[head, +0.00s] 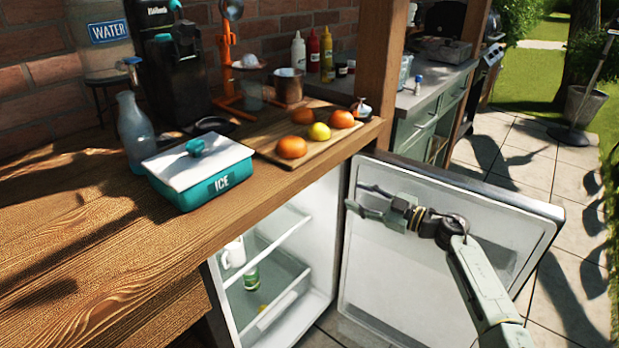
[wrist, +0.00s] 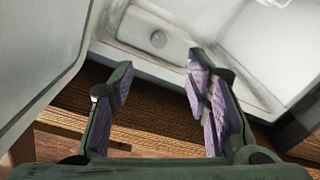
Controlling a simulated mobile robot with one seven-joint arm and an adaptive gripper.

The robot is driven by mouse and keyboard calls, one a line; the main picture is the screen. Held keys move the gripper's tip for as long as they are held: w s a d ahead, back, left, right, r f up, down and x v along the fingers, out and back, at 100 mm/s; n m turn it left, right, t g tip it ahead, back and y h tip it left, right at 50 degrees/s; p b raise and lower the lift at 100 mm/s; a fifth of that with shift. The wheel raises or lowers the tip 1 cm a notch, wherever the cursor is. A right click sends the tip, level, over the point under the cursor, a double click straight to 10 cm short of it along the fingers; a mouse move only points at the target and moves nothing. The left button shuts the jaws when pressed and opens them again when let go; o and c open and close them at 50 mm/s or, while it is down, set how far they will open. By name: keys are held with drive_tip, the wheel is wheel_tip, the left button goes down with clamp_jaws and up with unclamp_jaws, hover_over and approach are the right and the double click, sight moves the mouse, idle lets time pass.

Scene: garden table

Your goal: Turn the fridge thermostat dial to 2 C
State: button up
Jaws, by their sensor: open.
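The small white fridge (head: 318,232) stands open under the wooden counter, its door (head: 395,268) swung out to the right. My gripper (head: 358,198) is in front of the door's inner face, pointing left toward the fridge opening, open and empty. In the wrist view, my gripper (wrist: 160,78) has its fingers spread wide.
The wooden counter edge (head: 255,215) overhangs the fridge. On it are a teal ice box (head: 200,178), a glass bottle (head: 133,130) and a board (head: 270,155) with fruit. A white jug (head: 233,252) and a green can (head: 251,277) are inside the fridge.

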drive_tip(key=p+x, duration=0.2)
drive_tip(key=x, duration=0.9)
drive_tip(key=shift+a, duration=0.25)
drive_tip(key=shift+c, duration=0.3)
drive_tip(key=shift+r, duration=0.1)
clamp_jaws()
